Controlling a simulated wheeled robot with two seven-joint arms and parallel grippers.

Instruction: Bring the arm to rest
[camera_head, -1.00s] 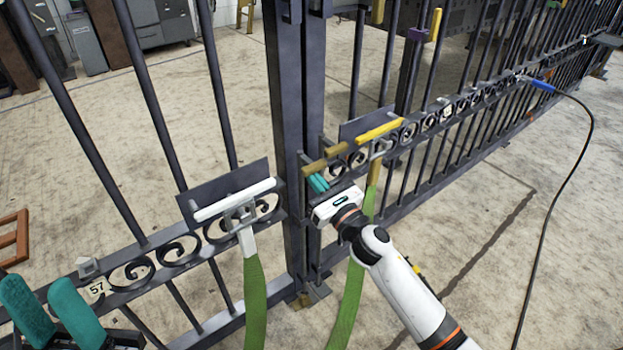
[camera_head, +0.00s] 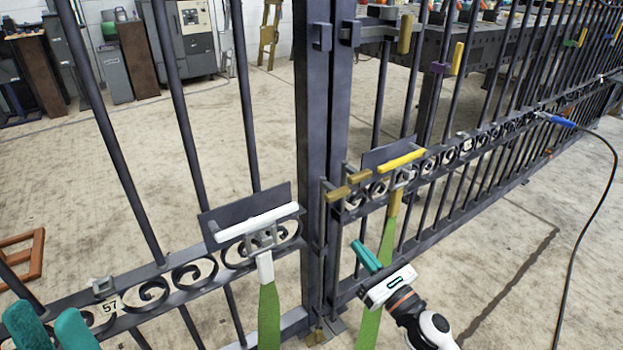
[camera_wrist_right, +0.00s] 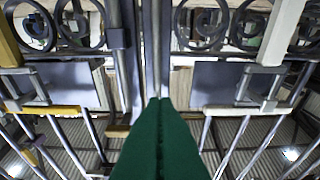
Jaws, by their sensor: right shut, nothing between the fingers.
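My right gripper (camera_head: 366,257) has its teal fingers together and empty. In the head view it shows in front of the gate (camera_head: 322,130), below the brass latch handles (camera_head: 345,184) and apart from them. In the right wrist view its dark green fingers (camera_wrist_right: 155,100) are pressed together, pointing toward the gate's post. My left gripper (camera_head: 48,325) is at the bottom left, cut off by the frame edge, with its two teal fingers apart. Nothing shows between them. A white-barred clamp (camera_head: 258,220) and a yellow-barred clamp (camera_head: 402,160) sit on the gate's scroll band.
Green straps (camera_head: 269,315) hang from the clamps near my right arm. A black hose with a blue end (camera_head: 560,120) runs from the gate to the floor at right. Cabinets (camera_head: 180,40) stand far behind the gate.

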